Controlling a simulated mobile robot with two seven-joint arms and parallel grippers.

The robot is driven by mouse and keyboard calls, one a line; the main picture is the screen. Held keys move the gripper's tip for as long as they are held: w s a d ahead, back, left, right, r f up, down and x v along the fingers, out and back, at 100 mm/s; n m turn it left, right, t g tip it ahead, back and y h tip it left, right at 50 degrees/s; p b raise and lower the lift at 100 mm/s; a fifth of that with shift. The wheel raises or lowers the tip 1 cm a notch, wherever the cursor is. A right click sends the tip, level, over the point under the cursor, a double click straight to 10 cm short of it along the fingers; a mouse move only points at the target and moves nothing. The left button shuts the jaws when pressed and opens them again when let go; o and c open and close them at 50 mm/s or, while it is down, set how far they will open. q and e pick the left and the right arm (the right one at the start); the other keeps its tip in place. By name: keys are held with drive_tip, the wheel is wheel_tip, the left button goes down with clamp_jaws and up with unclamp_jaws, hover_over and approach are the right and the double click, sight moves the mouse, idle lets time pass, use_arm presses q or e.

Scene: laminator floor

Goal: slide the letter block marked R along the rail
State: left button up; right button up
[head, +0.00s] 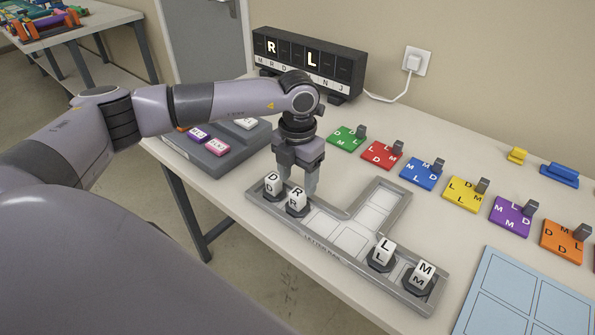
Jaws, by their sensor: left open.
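The white letter block marked R (296,201) stands on a dark base near the left end of the grey T-shaped rail (333,247). The block marked D (272,184) is just left of it. Blocks marked L (382,252) and M (420,276) stand at the rail's right end. My left gripper (298,183) points down, open, with its fingertips close to the R block. One finger shows just right of R and the other behind D and R. I cannot tell whether they touch the block. My right gripper is not in view.
Empty pale cells (351,240) lie between R and L, and a side branch (379,205) runs back. A black display (308,63) shows lit R and L. Coloured lettered tiles with grey knobs, such as the red tile (381,156), line the back. A grey tray (213,152) stands left.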

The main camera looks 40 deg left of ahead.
sight(298, 192)
use_arm(q)
drive_tip(key=shift+f+p, duration=0.3)
drive_tip(key=shift+f, duration=2.8)
clamp_jaws()
